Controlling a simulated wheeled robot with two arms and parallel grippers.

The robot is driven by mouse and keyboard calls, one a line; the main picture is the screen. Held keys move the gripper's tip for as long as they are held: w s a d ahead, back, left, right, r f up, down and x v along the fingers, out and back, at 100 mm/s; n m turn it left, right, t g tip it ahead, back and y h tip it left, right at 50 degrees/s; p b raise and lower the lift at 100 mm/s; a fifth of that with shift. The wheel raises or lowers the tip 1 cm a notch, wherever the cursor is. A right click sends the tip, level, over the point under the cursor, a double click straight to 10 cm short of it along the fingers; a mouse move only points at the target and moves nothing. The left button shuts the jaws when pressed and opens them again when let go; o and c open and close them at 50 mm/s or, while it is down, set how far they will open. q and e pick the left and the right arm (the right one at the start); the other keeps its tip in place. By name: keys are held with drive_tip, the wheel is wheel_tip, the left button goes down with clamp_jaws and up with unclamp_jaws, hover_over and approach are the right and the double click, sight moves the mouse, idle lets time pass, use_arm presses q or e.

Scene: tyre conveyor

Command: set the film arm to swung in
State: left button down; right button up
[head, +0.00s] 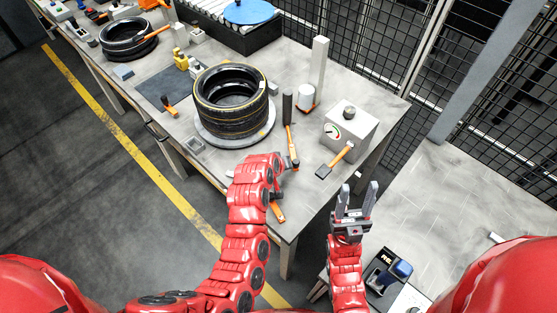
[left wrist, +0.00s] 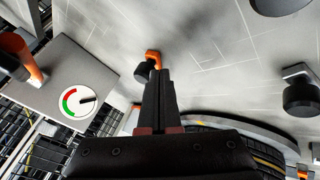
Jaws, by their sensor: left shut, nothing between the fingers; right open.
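The orange lever with a dark upright roller (head: 287,105), which looks like the film arm (head: 290,136), stands right of the black tyre stack (head: 232,98). It points toward the table's front edge. My left gripper is near the lever's near end in the head view, largely hidden by its own arm. In the left wrist view its fingers (left wrist: 160,75) are shut and empty. An orange part with a black knob (left wrist: 145,72) shows just past the fingertips; I cannot tell if they touch. My right gripper (head: 357,192) is open and empty, off the table's right side.
A gauge box (head: 350,128) stands at right, with an orange-handled tool (head: 340,157) before it. A grey post (head: 318,70) and white roll (head: 305,96) stand behind the lever. Another orange piece (head: 278,212) lies at the front corner. A mesh fence (head: 350,40) runs behind.

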use_arm(q)
drive_tip(key=shift+s+d+f+b, duration=0.1)
drive_tip(key=shift+d+b, duration=0.3)
drive_tip(key=shift+d, duration=1.15)
drive_tip(key=shift+d, duration=0.1)
